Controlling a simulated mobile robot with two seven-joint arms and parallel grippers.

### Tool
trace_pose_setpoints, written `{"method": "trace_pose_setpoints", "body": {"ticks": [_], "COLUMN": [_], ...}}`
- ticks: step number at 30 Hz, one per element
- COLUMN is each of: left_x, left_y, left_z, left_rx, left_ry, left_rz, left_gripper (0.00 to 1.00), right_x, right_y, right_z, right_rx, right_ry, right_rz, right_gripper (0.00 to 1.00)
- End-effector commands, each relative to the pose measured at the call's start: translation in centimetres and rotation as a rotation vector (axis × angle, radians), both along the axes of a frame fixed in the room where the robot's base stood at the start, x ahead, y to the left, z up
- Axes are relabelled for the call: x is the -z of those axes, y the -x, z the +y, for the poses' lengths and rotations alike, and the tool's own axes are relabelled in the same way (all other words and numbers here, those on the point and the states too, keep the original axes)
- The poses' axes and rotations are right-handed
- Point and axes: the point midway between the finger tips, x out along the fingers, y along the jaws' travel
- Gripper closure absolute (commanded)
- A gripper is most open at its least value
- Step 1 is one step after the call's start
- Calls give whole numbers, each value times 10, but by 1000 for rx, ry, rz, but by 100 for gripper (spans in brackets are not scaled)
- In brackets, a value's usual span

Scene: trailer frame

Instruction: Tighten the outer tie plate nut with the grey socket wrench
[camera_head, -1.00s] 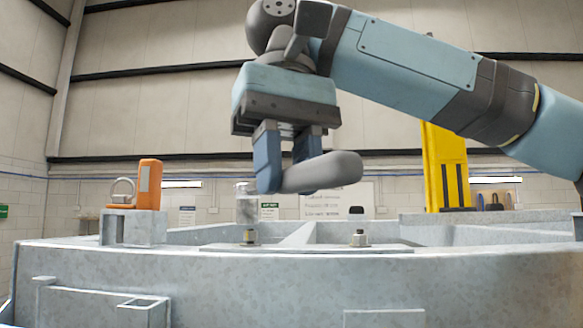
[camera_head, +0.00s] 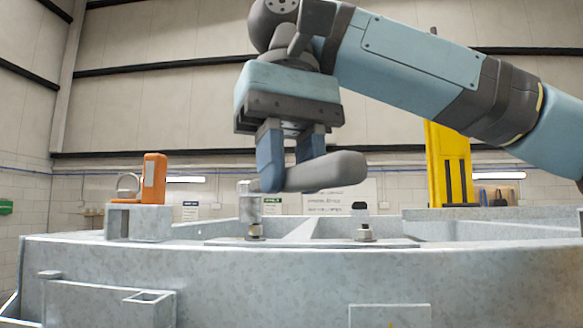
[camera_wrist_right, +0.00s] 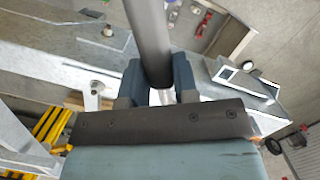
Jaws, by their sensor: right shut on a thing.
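My right gripper (camera_head: 291,176) is shut on the grey socket wrench (camera_head: 335,171). The wrench handle lies level and points right; in the right wrist view the dark handle (camera_wrist_right: 149,40) runs up from between the blue fingers. The pale socket (camera_head: 249,203) hangs down at the left end, just above or touching the top of the left nut (camera_head: 255,232); I cannot tell whether it is seated. A second nut (camera_head: 365,233) stands bare on the tie plate (camera_head: 310,243), to the right. My left gripper is not in view.
The grey metal frame (camera_head: 260,277) fills the foreground. An orange device (camera_head: 154,178) stands on a raised block at left. A yellow post (camera_head: 450,170) rises behind at right. A small black-topped item (camera_head: 359,208) shows behind the right nut.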

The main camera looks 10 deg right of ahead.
Motion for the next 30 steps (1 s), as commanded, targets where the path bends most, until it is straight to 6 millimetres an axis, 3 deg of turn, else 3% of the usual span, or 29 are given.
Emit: {"method": "trace_pose_setpoints", "body": {"ticks": [30], "left_x": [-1], "left_y": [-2], "left_z": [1], "left_rx": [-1], "left_ry": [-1], "left_rz": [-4], "left_gripper": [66], "right_x": [2], "right_y": [3], "right_z": [-7], "right_rx": [0], "right_ry": [-1], "right_rz": [-1], "right_gripper": [100]}}
